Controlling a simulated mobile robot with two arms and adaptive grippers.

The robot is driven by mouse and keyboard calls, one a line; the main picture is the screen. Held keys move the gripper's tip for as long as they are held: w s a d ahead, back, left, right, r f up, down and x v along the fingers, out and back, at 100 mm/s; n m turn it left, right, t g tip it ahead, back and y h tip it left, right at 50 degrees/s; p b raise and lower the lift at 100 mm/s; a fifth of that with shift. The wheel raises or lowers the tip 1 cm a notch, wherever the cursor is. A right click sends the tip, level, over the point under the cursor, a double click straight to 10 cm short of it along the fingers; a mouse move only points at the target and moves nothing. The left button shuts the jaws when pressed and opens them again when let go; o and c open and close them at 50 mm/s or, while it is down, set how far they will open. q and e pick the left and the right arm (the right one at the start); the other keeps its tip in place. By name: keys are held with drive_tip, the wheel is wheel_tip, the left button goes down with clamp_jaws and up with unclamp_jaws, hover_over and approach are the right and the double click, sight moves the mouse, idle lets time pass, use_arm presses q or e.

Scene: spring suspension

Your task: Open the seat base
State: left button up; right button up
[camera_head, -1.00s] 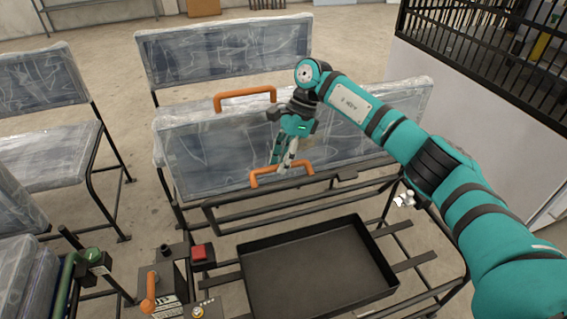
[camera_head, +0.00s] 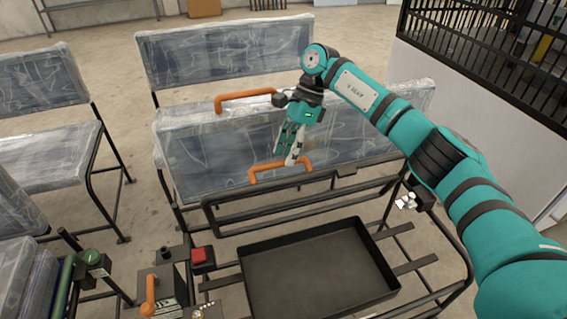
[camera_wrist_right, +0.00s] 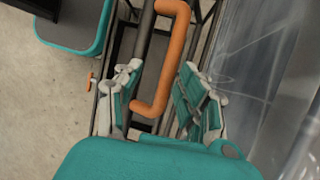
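The seat base (camera_head: 225,160) is a dark blue, plastic-wrapped panel on a black frame in the middle of the head view. An orange handle (camera_head: 280,168) sits along its near lower edge. A second orange handle (camera_head: 246,97) is at the far upper edge. My right gripper (camera_head: 287,155) is just above the near handle. In the right wrist view its two fingers (camera_wrist_right: 160,98) are apart, with the orange handle (camera_wrist_right: 178,50) showing between them. I cannot tell whether they touch it. My left gripper is not in view.
A black tray (camera_head: 318,268) lies on the frame in front. A red button (camera_head: 199,256) and an orange lever (camera_head: 149,294) stand at the lower left. Wrapped benches (camera_head: 50,155) stand left and behind (camera_head: 225,50). A white wall with black bars (camera_head: 490,60) is at right.

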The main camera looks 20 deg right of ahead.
drive_tip(key=v, duration=0.7)
drive_tip(key=shift+r, duration=0.35)
drive_tip(key=shift+d, duration=0.15)
